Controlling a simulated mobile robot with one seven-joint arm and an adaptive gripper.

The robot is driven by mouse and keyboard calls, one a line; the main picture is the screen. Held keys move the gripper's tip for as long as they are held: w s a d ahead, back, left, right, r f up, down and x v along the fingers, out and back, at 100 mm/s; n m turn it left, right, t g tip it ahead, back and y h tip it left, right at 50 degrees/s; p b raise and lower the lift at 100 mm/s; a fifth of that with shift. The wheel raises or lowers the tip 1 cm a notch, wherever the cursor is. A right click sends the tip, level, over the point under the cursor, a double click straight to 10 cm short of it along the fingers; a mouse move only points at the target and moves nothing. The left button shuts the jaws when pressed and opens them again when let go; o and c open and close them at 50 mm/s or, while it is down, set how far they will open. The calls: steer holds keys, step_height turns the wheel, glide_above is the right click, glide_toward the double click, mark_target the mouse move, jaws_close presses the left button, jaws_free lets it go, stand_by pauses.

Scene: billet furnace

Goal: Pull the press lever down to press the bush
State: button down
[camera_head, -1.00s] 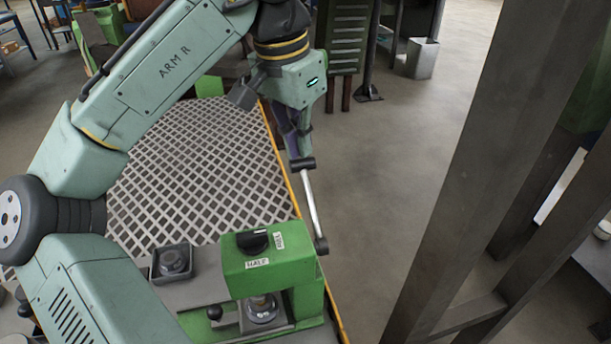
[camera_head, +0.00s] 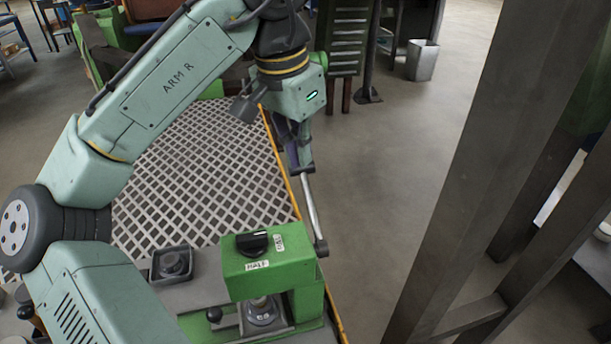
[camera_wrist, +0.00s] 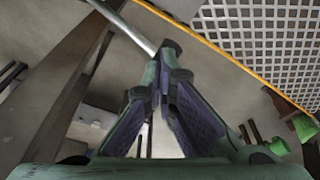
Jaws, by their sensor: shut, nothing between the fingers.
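The green press (camera_head: 268,268) stands at the bottom middle of the head view. Its lever (camera_head: 312,212) is a silver rod rising from a dark pivot at the press's right side, leaning slightly left. In the wrist view the lever (camera_wrist: 130,30) runs from the top left to a dark knob (camera_wrist: 171,48) by the fingertips. My gripper (camera_head: 302,169) is shut, with its fingertips at the lever's upper end; it also shows in the wrist view (camera_wrist: 168,70). Whether it touches the knob I cannot tell. Under the press head a metallic round part (camera_head: 262,308), perhaps the bush, is partly hidden.
A black dial (camera_head: 252,243) and white labels sit on the press head. A small dark tray (camera_head: 171,264) with a round part lies left of it. A grated table top (camera_head: 200,170) with a yellow edge lies behind. A thick post (camera_head: 480,170) stands at the right.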

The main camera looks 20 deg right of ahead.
steer(key=shift+w+f+p, duration=0.4)
steer(key=shift+w+f, duration=0.05)
steer(key=shift+f, duration=0.4)
stand_by(0.6)
steer(key=shift+w+f, duration=0.1)
steer(key=shift+f, duration=0.1)
steer(key=shift+w+f+p, duration=0.2)
steer(key=shift+f+p, duration=0.05)
steer(key=shift+f, duration=0.25)
steer(key=shift+w+f+p, duration=0.2)
steer(key=shift+f, duration=0.3)
stand_by(0.8)
steer(key=shift+a+p+x, duration=0.15)
steer(key=shift+p+x, duration=0.1)
steer(key=shift+x, duration=0.7)
steer(key=shift+a+p+x, duration=0.2)
steer(key=shift+x, duration=0.8)
stand_by(1.9)
